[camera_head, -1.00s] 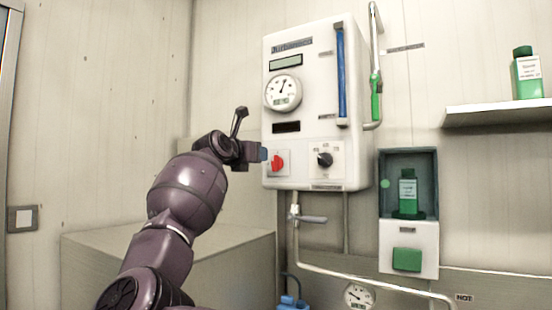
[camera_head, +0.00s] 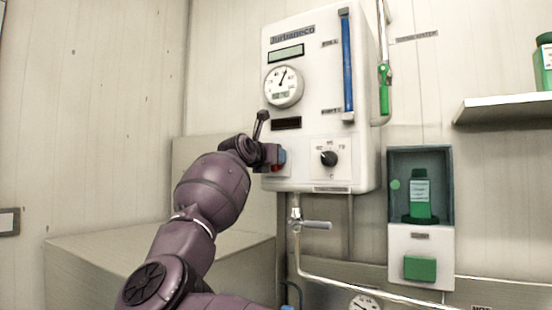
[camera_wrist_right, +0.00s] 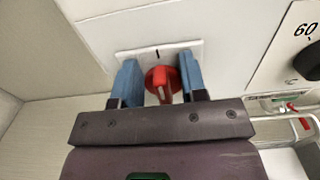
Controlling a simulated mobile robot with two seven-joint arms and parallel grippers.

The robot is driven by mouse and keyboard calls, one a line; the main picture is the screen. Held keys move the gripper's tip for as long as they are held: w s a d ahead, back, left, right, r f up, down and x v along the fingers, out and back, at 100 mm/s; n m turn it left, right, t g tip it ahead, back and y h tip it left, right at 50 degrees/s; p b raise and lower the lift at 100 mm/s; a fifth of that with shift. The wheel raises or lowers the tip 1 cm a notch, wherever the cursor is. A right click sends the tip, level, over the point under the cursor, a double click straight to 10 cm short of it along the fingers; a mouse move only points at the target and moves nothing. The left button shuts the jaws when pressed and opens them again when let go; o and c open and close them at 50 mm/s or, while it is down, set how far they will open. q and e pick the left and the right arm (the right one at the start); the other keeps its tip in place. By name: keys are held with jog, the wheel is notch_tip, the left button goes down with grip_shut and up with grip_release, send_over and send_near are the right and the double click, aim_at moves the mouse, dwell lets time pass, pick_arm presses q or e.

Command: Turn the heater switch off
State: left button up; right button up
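The heater switch is a red rotary knob (camera_head: 276,169) on a white plate at the lower left of the white boiler box (camera_head: 310,100). In the right wrist view the red knob (camera_wrist_right: 163,82) sits between two blue fingers, its grip ridge roughly upright below a black mark on the plate. My right gripper (camera_wrist_right: 160,76) is open, with one finger on each side of the knob; whether they touch it is unclear. In the head view the right gripper (camera_head: 281,158) is at the knob and partly hides it. My left gripper is not in view.
A black dial (camera_head: 328,158) is right of the switch. A valve handle (camera_head: 316,225) and pipes are below the box. A niche with a green bottle (camera_head: 420,194) and green button (camera_head: 420,268) is at right. A large beige block (camera_head: 130,265) lies left.

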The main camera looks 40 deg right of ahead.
jog(key=shift+s+a+r, duration=0.1)
grip_shut()
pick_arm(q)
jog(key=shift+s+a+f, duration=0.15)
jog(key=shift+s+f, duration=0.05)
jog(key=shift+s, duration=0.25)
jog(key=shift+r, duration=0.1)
